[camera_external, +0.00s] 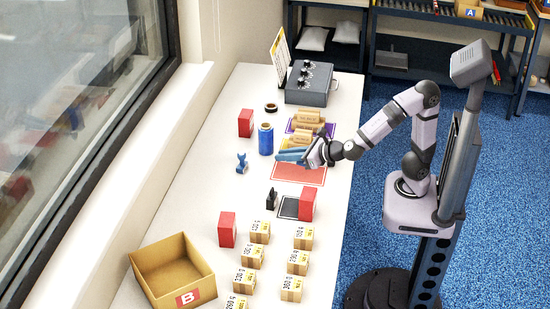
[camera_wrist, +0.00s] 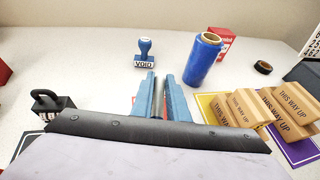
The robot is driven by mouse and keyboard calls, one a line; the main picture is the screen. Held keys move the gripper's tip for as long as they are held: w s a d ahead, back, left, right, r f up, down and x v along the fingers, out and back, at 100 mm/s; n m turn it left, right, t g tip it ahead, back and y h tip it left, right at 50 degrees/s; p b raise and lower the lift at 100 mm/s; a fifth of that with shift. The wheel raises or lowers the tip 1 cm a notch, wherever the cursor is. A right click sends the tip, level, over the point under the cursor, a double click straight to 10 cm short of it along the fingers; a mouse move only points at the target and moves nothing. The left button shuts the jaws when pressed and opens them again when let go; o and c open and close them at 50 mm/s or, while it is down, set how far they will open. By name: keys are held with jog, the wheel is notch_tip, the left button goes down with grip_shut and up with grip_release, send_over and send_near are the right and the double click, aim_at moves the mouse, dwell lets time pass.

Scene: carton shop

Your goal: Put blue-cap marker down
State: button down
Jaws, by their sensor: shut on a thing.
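My gripper (camera_external: 284,156) is held above the red mat (camera_external: 300,174) on the white table, with its blue fingers pointing left. In the wrist view, the gripper (camera_wrist: 161,82) has its two blue fingers close together on a slim grey piece (camera_wrist: 159,98), which I take to be the marker. Its blue cap cannot be told apart from the blue fingers. The marker cannot be made out in the external view. The height of the fingers above the mat is hard to judge.
A blue roll (camera_external: 265,140) and a blue VOID stamp (camera_external: 242,163) stand beyond the fingertips.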

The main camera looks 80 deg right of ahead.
jog(key=shift+r+p, duration=0.6)
jog(key=shift+r, duration=2.15)
notch_tip(320, 180, up, 4)
jog(key=n+g+y+p, duration=0.4)
jog(key=n+y+p, duration=0.3)
jog(key=n+y, duration=0.5)
send_over(226, 196)
notch_tip(226, 196, down, 5)
jog(key=shift+a+f, duration=0.1)
jog(key=shift+f, duration=4.95)
jog(key=shift+f+y+b, duration=0.2)
jog(key=shift+y+b, duration=0.1)
jog(key=c, duration=1.7)
grip_release()
